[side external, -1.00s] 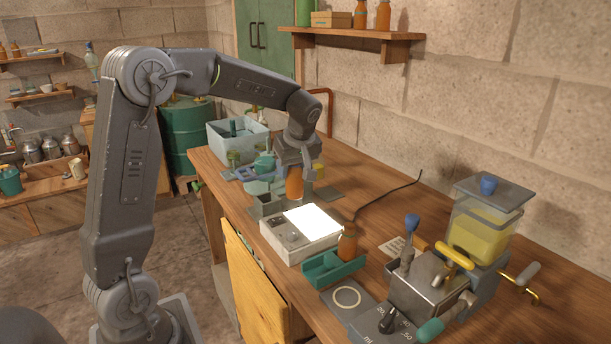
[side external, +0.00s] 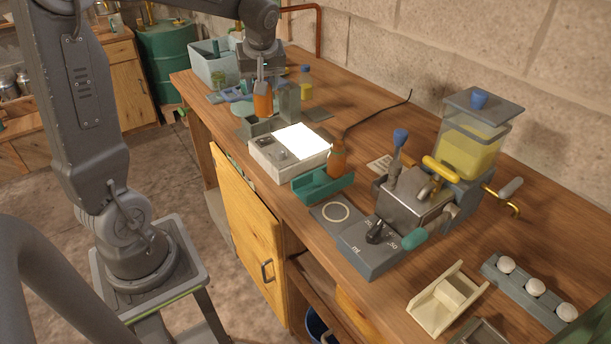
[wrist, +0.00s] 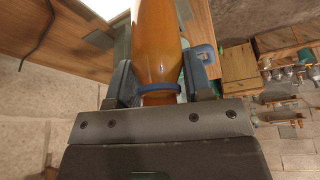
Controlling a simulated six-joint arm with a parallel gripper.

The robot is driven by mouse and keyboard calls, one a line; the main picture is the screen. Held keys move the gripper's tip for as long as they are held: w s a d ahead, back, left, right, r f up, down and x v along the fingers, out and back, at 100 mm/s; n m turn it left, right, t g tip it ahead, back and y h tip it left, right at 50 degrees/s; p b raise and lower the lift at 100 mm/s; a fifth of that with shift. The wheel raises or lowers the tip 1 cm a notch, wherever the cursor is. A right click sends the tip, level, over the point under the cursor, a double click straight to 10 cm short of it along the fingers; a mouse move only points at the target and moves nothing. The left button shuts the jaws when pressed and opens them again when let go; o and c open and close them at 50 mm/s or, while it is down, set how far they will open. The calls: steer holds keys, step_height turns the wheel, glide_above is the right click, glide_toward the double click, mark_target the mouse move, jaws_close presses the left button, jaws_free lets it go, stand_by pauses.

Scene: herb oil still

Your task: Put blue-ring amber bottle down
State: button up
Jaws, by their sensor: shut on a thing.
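The blue-ring amber bottle (wrist: 160,45) is in my gripper (wrist: 155,90), and its blue ring (wrist: 160,88) lies between the jaws in the wrist view. In the side view my gripper (side external: 262,82) points down at the back of the bench, shut on the bottle (side external: 263,106), which hangs roughly upright. The bottle is behind the white box with a glowing panel (side external: 298,139) and above or just behind a grey-green open holder (side external: 257,128). I cannot tell whether its base touches anything.
A grey block (side external: 289,103) stands close right of the bottle, with a yellow blue-capped bottle (side external: 306,86) behind. Another amber bottle (side external: 337,160) stands in a teal tray (side external: 320,188). A pale bin (side external: 210,66) is at the back. A filling machine (side external: 415,195) stands to the right.

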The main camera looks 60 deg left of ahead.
steer(key=s+d+f+m+t, duration=0.2)
steer(key=s+d+m, duration=0.1)
steer(key=d+m, duration=0.25)
glide_above(311, 189)
step_height(311, 189, down, 8)
steer(key=shift+f+h, duration=0.4)
steer(key=shift+f, duration=1.45)
steer(key=shift+f, duration=0.15)
steer(key=o, duration=0.7)
